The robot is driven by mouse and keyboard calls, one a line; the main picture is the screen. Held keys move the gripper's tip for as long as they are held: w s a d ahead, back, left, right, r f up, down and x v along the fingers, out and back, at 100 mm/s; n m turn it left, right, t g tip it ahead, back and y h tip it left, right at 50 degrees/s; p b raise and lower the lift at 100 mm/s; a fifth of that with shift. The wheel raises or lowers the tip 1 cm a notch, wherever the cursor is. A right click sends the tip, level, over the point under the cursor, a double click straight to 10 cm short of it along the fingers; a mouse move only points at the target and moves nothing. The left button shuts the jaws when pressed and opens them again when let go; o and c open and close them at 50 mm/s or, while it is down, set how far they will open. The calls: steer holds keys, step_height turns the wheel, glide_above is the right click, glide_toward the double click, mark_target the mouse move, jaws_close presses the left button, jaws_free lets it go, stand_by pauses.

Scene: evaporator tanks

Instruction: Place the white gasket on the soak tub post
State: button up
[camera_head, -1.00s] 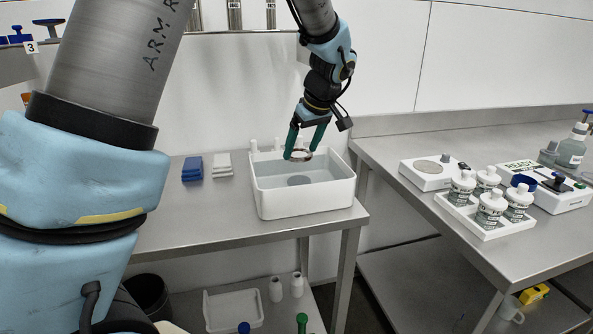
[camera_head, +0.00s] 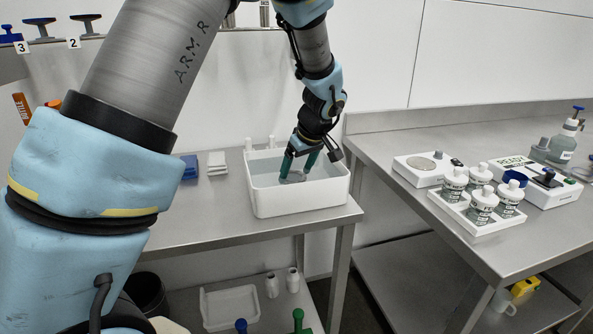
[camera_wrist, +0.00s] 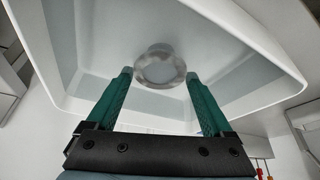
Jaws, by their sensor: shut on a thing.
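The soak tub (camera_head: 300,201) is a white rectangular basin of clear liquid on the left bench. My gripper (camera_head: 295,174) reaches down into it with its green fingers spread around a pale ring, the white gasket (camera_wrist: 160,85). In the wrist view the gasket looks greyish and sits between the fingertips of my gripper (camera_wrist: 159,72). A rounded grey shape, apparently the soak tub post (camera_wrist: 160,47), shows just beyond the gasket and partly overlaps it. I cannot tell whether the gasket is around the post or above it. In the head view the gasket and fingers hide the post.
The tub walls stand close around my fingers. The right bench holds a tray of several white-capped bottles (camera_head: 483,207), a white device (camera_head: 427,169) and a spray bottle (camera_head: 563,147). Bench space in front of the tub is narrow.

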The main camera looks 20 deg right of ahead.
steer(key=o, duration=1.2)
steer(key=shift+r+p, duration=0.25)
steer(key=shift+p, duration=0.1)
steer(key=b+v, duration=0.2)
steer(key=v, duration=1)
steer(key=w+a+f+m+g, duration=0.1)
steer(key=a+f, duration=0.1)
steer(key=a, duration=0.6)
steer(key=w+a+f+m+g, duration=0.1)
steer(key=a+f, duration=0.2)
steer(key=a, duration=0.5)
steer(key=s+a+f, duration=0.1)
steer(key=s+a, duration=0.1)
steer(key=a, duration=0.4)
steer(key=s+a+f+m+h, duration=0.1)
steer(key=s+a+f, duration=0.1)
steer(key=a, duration=0.4)
steer(key=s+a+f+m+g, duration=0.1)
steer(key=s+a+f, duration=0.1)
steer(key=s+a, duration=0.2)
steer(key=shift+s+a+f, duration=0.15)
steer(key=shift+s+a, duration=0.05)
steer(key=shift+a, duration=0.9)
